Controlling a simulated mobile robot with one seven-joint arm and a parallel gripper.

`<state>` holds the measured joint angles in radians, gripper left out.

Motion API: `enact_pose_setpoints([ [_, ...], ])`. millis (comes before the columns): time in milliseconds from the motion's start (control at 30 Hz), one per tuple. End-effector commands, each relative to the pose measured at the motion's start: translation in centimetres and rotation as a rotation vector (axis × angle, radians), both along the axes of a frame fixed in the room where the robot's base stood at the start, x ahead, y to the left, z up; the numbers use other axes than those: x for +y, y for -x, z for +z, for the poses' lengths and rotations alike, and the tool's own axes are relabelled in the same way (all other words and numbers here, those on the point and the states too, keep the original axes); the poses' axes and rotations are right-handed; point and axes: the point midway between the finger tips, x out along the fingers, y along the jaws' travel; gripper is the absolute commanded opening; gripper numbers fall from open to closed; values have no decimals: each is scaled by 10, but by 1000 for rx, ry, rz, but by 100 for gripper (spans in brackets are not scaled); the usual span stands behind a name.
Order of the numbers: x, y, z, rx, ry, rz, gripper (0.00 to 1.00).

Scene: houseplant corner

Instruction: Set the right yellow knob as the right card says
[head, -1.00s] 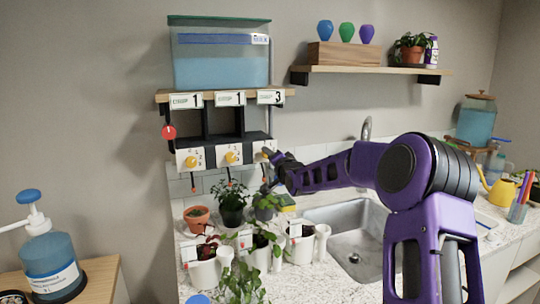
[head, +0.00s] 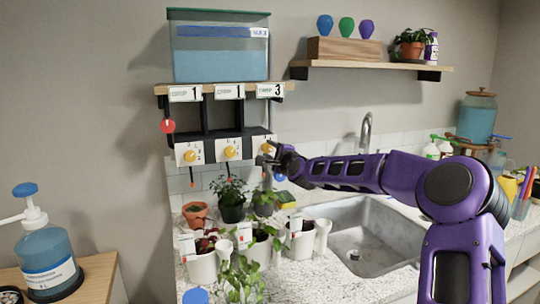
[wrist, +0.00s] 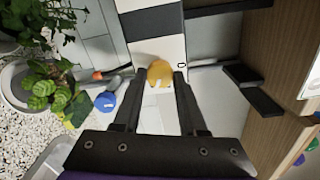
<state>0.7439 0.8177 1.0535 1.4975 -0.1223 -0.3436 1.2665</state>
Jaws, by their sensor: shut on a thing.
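The right yellow knob (head: 267,147) is on the right white plate (head: 259,143) under the shelf. My gripper (head: 268,159) is at this knob, coming from the right. In the wrist view the knob (wrist: 159,77) sits between the two fingertips of my gripper (wrist: 160,80), which is shut on it. A small 0 shows on the plate beside the knob; the knob's pointer direction cannot be told. The right card (head: 270,90) above shows a large 3; its smaller word is too small to read surely.
The middle knob (head: 230,152) and left knob (head: 190,155) are alongside, under cards showing 1. A blue-filled tank (head: 220,62) stands above. Potted plants (head: 232,213) crowd the counter below, left of the sink (head: 365,240).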

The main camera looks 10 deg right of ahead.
Motion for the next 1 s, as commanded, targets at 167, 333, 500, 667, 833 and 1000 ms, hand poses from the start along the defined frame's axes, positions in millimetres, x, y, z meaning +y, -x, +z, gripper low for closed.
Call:
enact_pose_setpoints([
  [167,0,0,-1,14,-68,0,0],
  [333,0,0,0,20,-102,0,0],
  [500,0,0,0,22,-113,0,0],
  [667,0,0,1,22,-113,0,0],
  [833,0,0,1,22,-113,0,47],
  [1000,0,0,0,22,-112,0,71],
])
